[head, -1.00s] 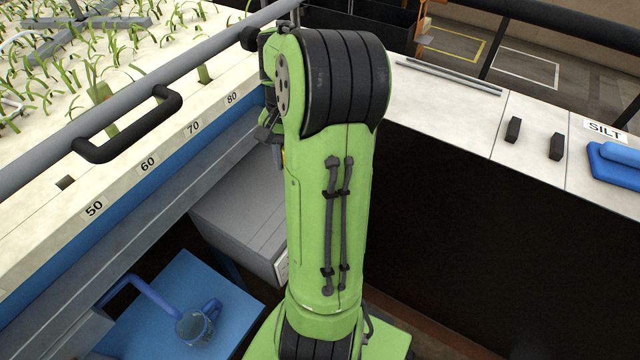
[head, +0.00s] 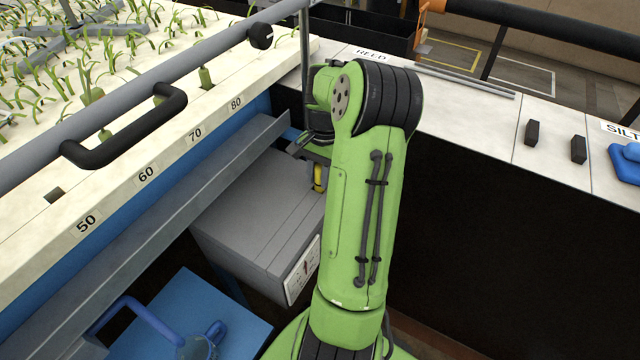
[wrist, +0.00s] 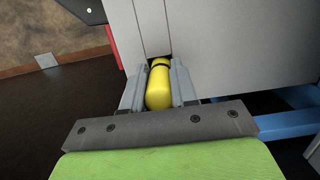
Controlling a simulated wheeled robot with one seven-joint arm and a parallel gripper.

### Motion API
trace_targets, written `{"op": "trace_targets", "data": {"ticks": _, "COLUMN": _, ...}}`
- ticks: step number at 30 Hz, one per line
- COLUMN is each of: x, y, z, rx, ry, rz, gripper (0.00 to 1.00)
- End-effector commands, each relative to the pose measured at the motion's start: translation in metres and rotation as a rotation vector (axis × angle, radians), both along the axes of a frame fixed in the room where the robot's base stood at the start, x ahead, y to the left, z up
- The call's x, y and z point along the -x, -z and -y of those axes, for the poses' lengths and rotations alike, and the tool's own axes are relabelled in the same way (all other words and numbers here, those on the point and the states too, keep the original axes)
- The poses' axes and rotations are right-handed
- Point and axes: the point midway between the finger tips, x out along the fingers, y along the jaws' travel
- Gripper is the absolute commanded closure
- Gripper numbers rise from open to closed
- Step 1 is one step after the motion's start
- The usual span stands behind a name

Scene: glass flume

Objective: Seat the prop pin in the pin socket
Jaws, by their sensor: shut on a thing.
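My gripper (wrist: 159,88) is shut on a yellow rounded cylinder with a dark band, which looks like the prop pin (wrist: 159,90). In the wrist view it sits between both grey fingers, its far end close to a grey panelled face. In the head view the yellow pin (head: 319,178) shows just left of my green arm, in front of the grey box; the fingers are mostly hidden there. I cannot make out the pin socket with certainty. A small square hole (head: 54,195) lies in the pale flume rim near the 50 mark.
The grey box (head: 255,215) stands below the flume's grey ledge (head: 160,215). A blue table (head: 240,325) with a blue jug (head: 205,342) is at the lower left. A handrail with a black handle (head: 125,135) runs along the flume. A pale counter (head: 460,105) lies right.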

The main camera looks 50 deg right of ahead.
Motion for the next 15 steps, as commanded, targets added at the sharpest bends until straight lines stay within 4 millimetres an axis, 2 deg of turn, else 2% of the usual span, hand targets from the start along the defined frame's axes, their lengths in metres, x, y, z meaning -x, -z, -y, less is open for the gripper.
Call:
{"op": "trace_targets", "data": {"ticks": 1, "x": 0.0003, "y": 0.0122, "z": -0.0001, "rx": -0.002, "ry": 0.000, "rz": 0.000, "gripper": 1.00}}
{"op": "trace_targets", "data": {"ticks": 2, "x": 0.0002, "y": 0.0139, "z": 0.0000, "rx": 0.000, "ry": 0.000, "rz": 0.000, "gripper": 1.00}}
{"op": "trace_targets", "data": {"ticks": 11, "x": 0.0000, "y": 0.0144, "z": 0.0000, "rx": 0.001, "ry": -0.001, "rz": 0.000, "gripper": 1.00}}
{"op": "trace_targets", "data": {"ticks": 12, "x": 0.0000, "y": 0.0152, "z": 0.0000, "rx": 0.001, "ry": -0.001, "rz": 0.000, "gripper": 0.71}}
{"op": "trace_targets", "data": {"ticks": 15, "x": 0.0000, "y": 0.0144, "z": 0.0000, "rx": 0.001, "ry": -0.001, "rz": 0.000, "gripper": 0.56}}
